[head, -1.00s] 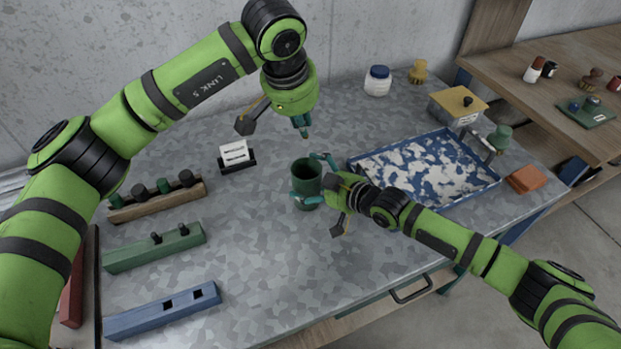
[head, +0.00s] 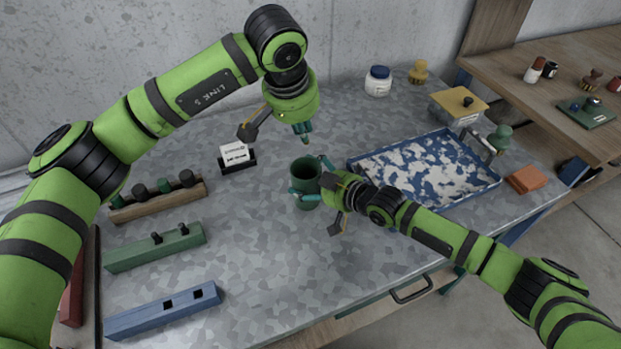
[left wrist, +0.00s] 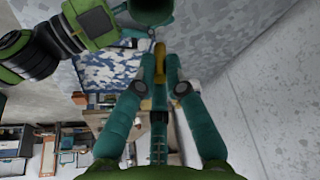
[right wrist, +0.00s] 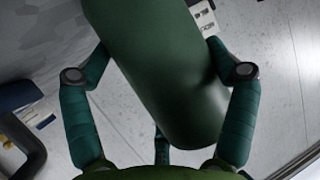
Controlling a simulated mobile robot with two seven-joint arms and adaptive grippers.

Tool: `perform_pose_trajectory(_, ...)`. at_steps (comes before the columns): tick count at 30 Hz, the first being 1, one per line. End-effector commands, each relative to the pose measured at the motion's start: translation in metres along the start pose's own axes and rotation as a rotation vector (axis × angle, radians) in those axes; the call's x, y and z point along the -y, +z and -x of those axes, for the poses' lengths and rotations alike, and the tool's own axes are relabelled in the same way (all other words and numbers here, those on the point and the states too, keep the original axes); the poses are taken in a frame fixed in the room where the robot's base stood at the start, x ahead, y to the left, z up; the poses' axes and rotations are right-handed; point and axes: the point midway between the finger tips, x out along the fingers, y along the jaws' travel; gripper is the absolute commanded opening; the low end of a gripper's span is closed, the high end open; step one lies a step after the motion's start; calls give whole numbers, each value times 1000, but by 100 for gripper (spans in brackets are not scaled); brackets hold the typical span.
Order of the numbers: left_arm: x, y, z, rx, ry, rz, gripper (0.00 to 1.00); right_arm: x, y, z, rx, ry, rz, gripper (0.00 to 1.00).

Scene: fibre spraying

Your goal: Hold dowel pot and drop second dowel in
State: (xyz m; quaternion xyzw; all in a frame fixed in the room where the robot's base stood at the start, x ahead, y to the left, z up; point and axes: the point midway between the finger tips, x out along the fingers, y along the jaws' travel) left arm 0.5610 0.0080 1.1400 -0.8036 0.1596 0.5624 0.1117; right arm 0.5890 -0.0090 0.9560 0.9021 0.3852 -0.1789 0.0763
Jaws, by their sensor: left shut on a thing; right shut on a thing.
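The dark green pot (head: 306,174) stands upright on the grey table, and it fills the middle of the right wrist view (right wrist: 160,75). My right gripper (head: 313,180) is shut around its side, with teal fingers on both sides of it. My left gripper (head: 304,137) points down above and behind the pot, clear of its rim. It is shut on a narrow ochre piece, apparently the dowel (left wrist: 159,62), between its fingertips in the left wrist view. The dowel is hardly visible in the head view. The inside bottom of the pot is hidden.
A blue tray with white patches (head: 425,170) lies right of the pot. A white card stand (head: 236,156), a wooden rack with dark pegs (head: 158,200), a green block (head: 154,249) and a blue block (head: 163,311) are to the left. The table front is clear.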

Motion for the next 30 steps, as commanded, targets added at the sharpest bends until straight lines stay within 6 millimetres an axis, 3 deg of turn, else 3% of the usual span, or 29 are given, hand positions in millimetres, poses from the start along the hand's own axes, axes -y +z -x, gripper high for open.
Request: perform_pose_trajectory(30, 0, 25, -68, 1, 0, 0, 0, 0, 2, 0, 5, 1, 1, 50)
